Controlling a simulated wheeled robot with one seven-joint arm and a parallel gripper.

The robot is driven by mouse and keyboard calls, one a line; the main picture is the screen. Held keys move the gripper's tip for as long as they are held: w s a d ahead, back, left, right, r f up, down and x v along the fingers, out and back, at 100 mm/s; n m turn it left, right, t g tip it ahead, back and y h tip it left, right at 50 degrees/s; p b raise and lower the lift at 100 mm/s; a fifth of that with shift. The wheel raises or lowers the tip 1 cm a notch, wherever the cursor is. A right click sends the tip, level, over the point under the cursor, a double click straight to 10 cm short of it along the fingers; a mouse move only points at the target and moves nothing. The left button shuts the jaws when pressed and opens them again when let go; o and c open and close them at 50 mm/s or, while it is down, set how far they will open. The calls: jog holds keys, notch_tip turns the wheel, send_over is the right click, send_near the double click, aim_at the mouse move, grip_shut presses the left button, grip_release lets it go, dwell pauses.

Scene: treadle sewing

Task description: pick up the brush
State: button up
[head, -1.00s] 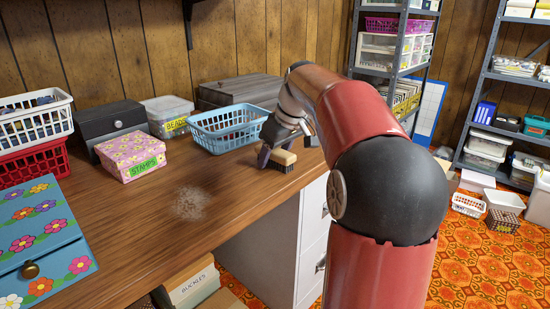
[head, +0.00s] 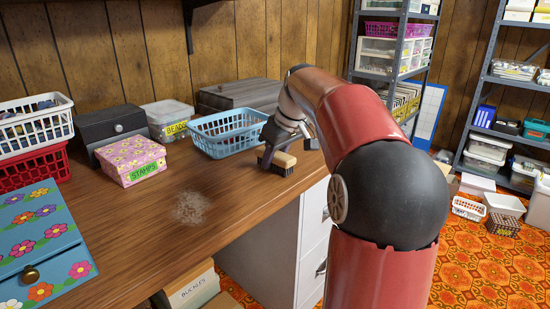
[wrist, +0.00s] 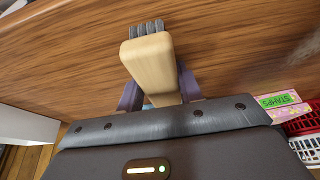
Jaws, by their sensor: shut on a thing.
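The brush (head: 284,160) has a pale wooden back and dark bristles. In the head view it is at the far right part of the wooden table, near its edge. In the wrist view the brush (wrist: 150,65) sits between the two fingers, its grey bristle tufts showing at the far end. My gripper (head: 277,160) is shut on the brush; its fingers (wrist: 156,92) hold the wooden block from both sides. The bristle side faces the table. I cannot tell whether the bristles touch the tabletop.
A blue basket (head: 228,132) stands just left of my gripper. A pink flowered stamps box (head: 130,160), a beads tub (head: 168,117) and a dark box (head: 112,125) are further left. A patch of grey dust (head: 190,208) lies on the table (head: 150,225). The middle of the table is otherwise clear.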

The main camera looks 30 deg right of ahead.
notch_tip(320, 180, up, 20)
jog(key=p, duration=0.3)
